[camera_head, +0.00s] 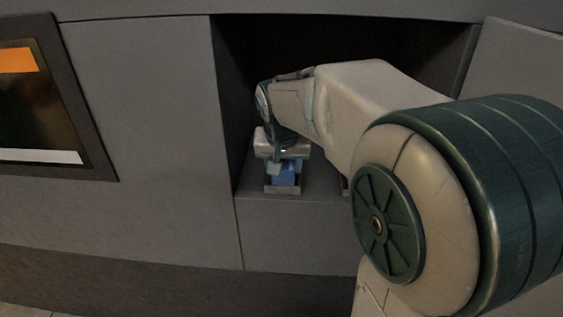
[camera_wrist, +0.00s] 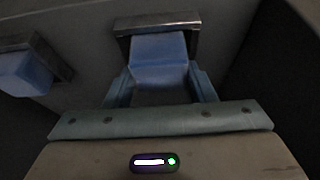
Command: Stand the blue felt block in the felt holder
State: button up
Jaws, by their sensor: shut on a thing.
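The blue felt block (camera_head: 283,178) is low in the recess, right below my gripper (camera_head: 280,160). In the wrist view the blue felt block (camera_wrist: 159,58) lies between the two blue-grey fingers of my gripper (camera_wrist: 160,77), which is shut on it. The felt holder (camera_head: 283,190) is a small grey bracket on the recess floor. In the wrist view the felt holder (camera_wrist: 157,22) shows at the block's far end. The block's lower end is at the holder; I cannot tell how deep it sits.
A second blue block (camera_wrist: 25,73) with its own grey bracket (camera_wrist: 50,55) is at the left of the wrist view. The dark recess has a side wall (camera_head: 228,110) close left of my gripper. My arm hides much of the recess's right side.

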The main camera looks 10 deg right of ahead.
jog(key=shift+f, duration=0.15)
jog(key=o, duration=1.1)
jog(key=shift+c, duration=0.2)
jog(key=v, duration=1.4)
jog(key=shift+p, duration=0.3)
jog(key=shift+f, duration=0.15)
jog(key=s+d+f+n+g+y+p, duration=0.1)
jog(key=s+f+n, duration=0.2)
jog(key=s+f, duration=1.2)
jog(key=shift+d+f, duration=0.3)
jog(key=shift+f, duration=0.65)
